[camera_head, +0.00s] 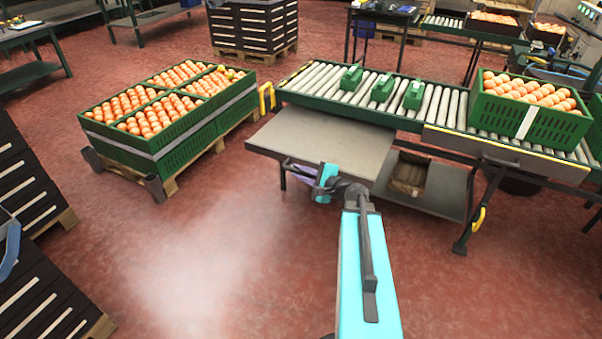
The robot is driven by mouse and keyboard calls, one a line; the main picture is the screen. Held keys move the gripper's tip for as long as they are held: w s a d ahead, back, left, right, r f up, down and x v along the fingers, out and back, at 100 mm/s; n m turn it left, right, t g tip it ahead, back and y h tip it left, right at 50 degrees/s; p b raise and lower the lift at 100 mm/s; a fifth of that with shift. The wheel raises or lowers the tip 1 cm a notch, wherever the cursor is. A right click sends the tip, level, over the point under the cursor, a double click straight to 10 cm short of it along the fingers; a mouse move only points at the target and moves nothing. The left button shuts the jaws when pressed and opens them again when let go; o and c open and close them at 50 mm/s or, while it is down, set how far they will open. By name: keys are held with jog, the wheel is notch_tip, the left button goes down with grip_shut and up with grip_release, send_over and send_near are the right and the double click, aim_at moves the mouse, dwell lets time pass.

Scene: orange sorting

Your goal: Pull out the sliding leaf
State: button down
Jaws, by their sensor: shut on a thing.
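The sliding leaf (318,137) is a flat grey panel that juts out from under the left part of the roller conveyor, toward me. My gripper (322,177), with teal and purple parts, is at the middle of the leaf's front edge, at the end of my turquoise arm. It is shut on the leaf at this edge. The exact contact of the fingers is small and partly hidden by the wrist.
The roller conveyor (452,107) carries several small green boxes (381,88) and a green crate of oranges (534,106). A lower grey shelf (437,192) with an opening lies right of my gripper. Red floor is clear in front.

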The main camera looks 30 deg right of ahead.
jog(key=shift+w+a, duration=0.1)
jog(key=shift+a, duration=0.25)
jog(key=c, duration=1.7)
grip_release()
jog(key=shift+d, duration=0.1)
jog(key=shift+s+d, duration=0.1)
jog(key=shift+s, duration=0.1)
jog(key=v, duration=0.5)
jog(key=shift+p, duration=0.3)
jog(key=shift+s+d+r+p, duration=0.1)
jog(key=shift+s+r+p, duration=0.2)
jog(key=shift+p, duration=0.1)
jog(key=shift+f+p+v, duration=0.1)
jog(key=shift+p+v, duration=1.8)
jog(key=shift+p, duration=0.2)
jog(key=shift+f+p+v, duration=0.15)
jog(key=shift+p+v, duration=1.75)
jog(key=shift+p, duration=0.2)
